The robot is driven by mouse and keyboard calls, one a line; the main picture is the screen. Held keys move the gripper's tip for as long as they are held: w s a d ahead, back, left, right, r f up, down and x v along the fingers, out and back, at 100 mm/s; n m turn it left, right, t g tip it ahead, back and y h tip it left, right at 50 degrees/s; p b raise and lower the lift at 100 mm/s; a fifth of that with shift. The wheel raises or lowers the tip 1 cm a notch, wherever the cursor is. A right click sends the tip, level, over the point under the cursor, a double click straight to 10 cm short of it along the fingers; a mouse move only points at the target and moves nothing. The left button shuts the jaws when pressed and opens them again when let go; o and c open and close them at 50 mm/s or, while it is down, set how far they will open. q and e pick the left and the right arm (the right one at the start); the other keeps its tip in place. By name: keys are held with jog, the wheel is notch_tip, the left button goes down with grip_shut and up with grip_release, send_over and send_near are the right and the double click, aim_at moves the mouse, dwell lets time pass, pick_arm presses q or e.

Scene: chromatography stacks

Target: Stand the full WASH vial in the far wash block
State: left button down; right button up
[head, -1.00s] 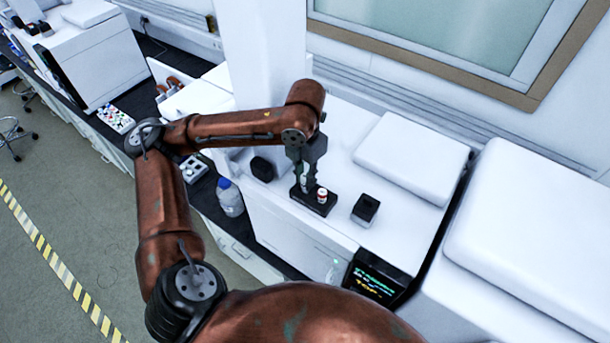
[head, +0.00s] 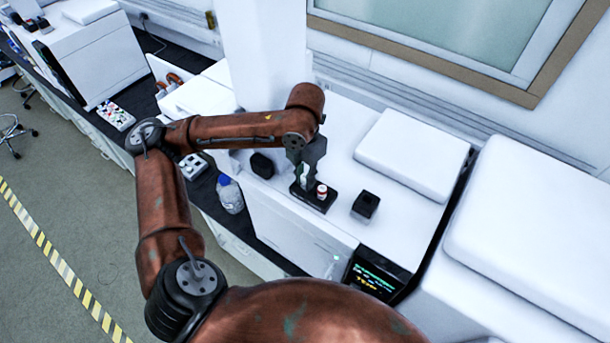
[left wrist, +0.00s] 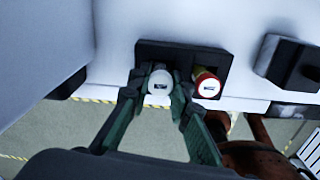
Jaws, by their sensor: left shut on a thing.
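My left gripper (head: 306,186) is shut on a white-capped vial (left wrist: 161,82), which sits between its fingertips in the left wrist view. The mark on its cap is too small to read. The vial is at the left part of a black block (left wrist: 187,54), also seen in the head view (head: 325,207). I cannot tell whether it is seated there or just above. A vial with a red-ringed white cap (left wrist: 207,86) stands in the right part of that block; it also shows in the head view (head: 321,190). My right gripper is not in view.
A small separate black block (head: 366,206) stands to the right on the white instrument top. A dark rounded object (head: 262,165) lies to the left. A raised white lid (head: 412,157) is behind. A bottle (head: 229,194) stands on the bench below, and a lit screen (head: 375,276) is in front.

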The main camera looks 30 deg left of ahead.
pick_arm(q)
jog(key=shift+f, duration=0.1)
jog(key=c, duration=1.7)
grip_release()
jog(key=shift+o, duration=0.6)
jog(key=shift+o, duration=1.4)
notch_tip(320, 180, up, 5)
jog(key=p, duration=0.6)
jog(key=shift+r+p, duration=0.8)
jog(key=shift+r, duration=0.25)
